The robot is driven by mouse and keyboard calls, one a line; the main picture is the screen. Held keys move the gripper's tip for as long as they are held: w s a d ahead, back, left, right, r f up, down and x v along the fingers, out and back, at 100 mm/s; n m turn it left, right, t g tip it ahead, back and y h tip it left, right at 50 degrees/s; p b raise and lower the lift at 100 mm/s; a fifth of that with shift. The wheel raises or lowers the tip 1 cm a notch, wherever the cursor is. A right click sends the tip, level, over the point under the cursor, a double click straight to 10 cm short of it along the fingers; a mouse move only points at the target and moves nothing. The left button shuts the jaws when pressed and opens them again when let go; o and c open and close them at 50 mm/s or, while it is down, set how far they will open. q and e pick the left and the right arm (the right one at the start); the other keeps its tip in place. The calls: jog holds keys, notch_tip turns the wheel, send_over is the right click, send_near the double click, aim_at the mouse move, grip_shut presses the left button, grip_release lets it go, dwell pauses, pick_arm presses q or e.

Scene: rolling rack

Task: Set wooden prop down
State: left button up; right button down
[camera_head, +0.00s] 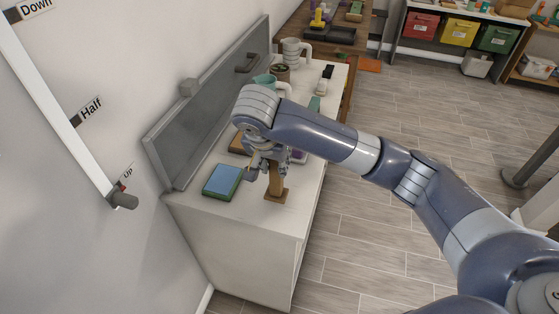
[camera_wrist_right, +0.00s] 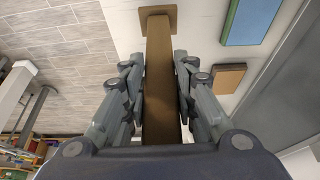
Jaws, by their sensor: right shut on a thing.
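The wooden prop (camera_head: 276,180) is a brown post with a square foot. It is upright over the near end of the white counter (camera_head: 235,205), close to its right edge. The foot appears at the counter top; I cannot tell if it bears fully on it. My right gripper (camera_head: 270,163) is shut on the upper part of the prop. In the right wrist view the prop (camera_wrist_right: 160,75) runs between both fingers of the right gripper (camera_wrist_right: 160,85), with its foot at the top. My left gripper is not in view.
A blue and green block (camera_head: 222,181) lies left of the prop. A brown block (camera_wrist_right: 227,77) shows beside it in the right wrist view. A grey panel (camera_head: 195,125) stands along the counter's back. Pots and other items crowd the far end. Tiled floor is open to the right.

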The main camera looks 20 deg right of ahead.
jog(key=w, duration=0.1)
jog(key=w+d, duration=0.1)
jog(key=shift+w+d, duration=0.3)
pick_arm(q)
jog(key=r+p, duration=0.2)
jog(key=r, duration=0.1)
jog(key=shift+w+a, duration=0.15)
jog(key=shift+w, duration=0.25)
pick_arm(e)
jog(key=x, duration=0.4)
jog(key=shift+s, duration=0.1)
jog(key=c, duration=1.3)
grip_release()
jog(key=shift+f, duration=0.15)
